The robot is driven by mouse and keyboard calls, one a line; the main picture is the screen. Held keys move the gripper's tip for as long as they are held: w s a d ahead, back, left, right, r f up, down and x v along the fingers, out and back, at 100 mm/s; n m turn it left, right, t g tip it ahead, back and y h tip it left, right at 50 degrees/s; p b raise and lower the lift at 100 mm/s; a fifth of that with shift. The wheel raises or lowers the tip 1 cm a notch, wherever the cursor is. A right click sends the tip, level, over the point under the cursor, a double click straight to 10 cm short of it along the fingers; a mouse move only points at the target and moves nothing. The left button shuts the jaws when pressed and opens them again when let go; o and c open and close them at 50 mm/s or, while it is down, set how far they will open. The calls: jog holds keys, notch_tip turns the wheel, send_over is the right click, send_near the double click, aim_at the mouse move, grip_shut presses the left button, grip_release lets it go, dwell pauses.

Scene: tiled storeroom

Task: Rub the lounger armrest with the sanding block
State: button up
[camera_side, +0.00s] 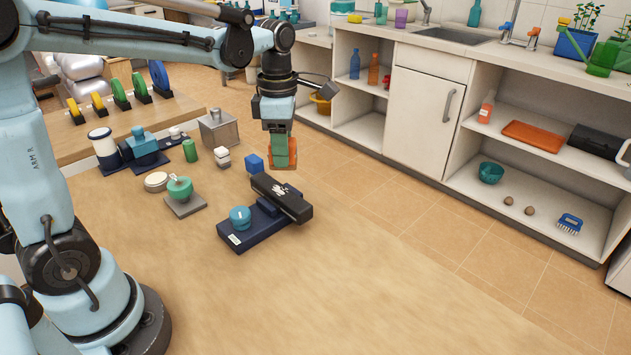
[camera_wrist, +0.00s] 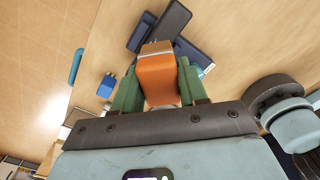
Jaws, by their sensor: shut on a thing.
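The orange sanding block (camera_side: 291,160) has a brown face at its lower end. My gripper (camera_side: 279,152) is shut on it, with green fingers on both sides, as the wrist view also shows (camera_wrist: 160,82). The lounger armrest (camera_side: 282,198) appears to be the long black padded bar on a dark navy base (camera_side: 240,237) on the table. In the wrist view the bar (camera_wrist: 168,22) lies beyond the block's tip. The block hangs in the air and looks apart from the bar; the exact gap is hard to judge.
A round blue knob (camera_side: 240,216) sits on the navy base. A green knob on a grey plate (camera_side: 185,206) and a metal box (camera_side: 218,130) are to the left. The table's front is clear.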

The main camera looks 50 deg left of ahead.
notch_tip(320, 180, down, 7)
jog(key=shift+r, duration=0.2)
jog(key=shift+a+f, duration=0.2)
jog(key=shift+a, duration=0.1)
grip_shut()
jog(key=shift+a+f, duration=0.2)
jog(key=shift+a, duration=1.35)
jog(key=shift+a+r, duration=0.1)
jog(key=shift+a, duration=0.1)
jog(key=d, duration=0.3)
jog(key=shift+d, duration=0.6)
jog(key=shift+r, duration=4.15)
